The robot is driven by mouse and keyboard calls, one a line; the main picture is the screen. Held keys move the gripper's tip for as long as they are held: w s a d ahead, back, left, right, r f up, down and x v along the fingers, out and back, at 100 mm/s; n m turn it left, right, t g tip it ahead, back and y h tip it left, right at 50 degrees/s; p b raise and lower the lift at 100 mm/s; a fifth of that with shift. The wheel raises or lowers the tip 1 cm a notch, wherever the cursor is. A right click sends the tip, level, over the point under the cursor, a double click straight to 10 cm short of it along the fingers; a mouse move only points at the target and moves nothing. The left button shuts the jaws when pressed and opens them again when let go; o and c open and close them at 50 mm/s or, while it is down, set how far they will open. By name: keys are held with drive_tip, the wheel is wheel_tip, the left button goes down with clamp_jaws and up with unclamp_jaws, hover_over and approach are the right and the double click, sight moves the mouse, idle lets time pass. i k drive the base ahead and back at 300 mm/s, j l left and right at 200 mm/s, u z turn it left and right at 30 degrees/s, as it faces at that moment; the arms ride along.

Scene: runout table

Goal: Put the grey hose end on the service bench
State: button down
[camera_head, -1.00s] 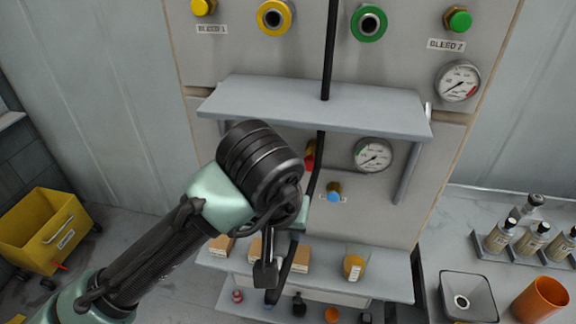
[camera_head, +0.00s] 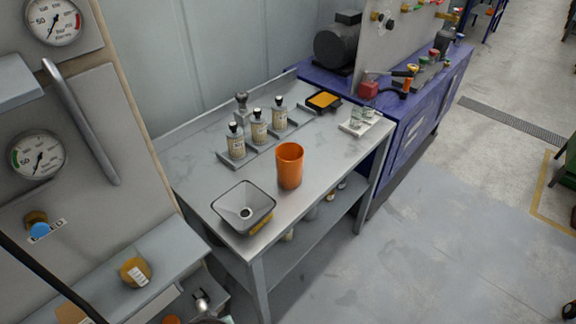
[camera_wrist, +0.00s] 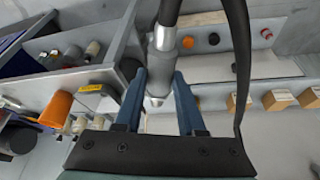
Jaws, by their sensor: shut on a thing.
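The grey hose end (camera_wrist: 160,121) is between the two blue fingers of my gripper (camera_wrist: 159,76) in the wrist view. The fingers are shut on it, and a black hose (camera_wrist: 240,60) loops around at the right. In the head view my gripper is mostly out of frame, with only a bit at the bottom edge. The grey metal bench (camera_head: 335,150) stands in the middle of the head view.
On the bench are an orange cup (camera_head: 289,166), a black-rimmed funnel tray (camera_head: 243,207) and a bottle rack (camera_head: 268,142). A blue workbench (camera_head: 425,105) stands behind it. The panel shelf (camera_head: 150,265) with a jar is at the lower left. Open floor lies right.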

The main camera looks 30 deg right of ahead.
sight(325, 152)
drive_tip(key=i+l+z, duration=0.2)
drive_tip(key=i+l, duration=0.3)
drive_tip(key=l, duration=0.4)
drive_tip(key=i+l+z, duration=0.2)
drive_tip(key=i+l, duration=0.35)
drive_tip(key=l, duration=0.25)
drive_tip(key=i+l+z, duration=0.25)
drive_tip(key=i+l, duration=0.35)
drive_tip(key=l, duration=0.1)
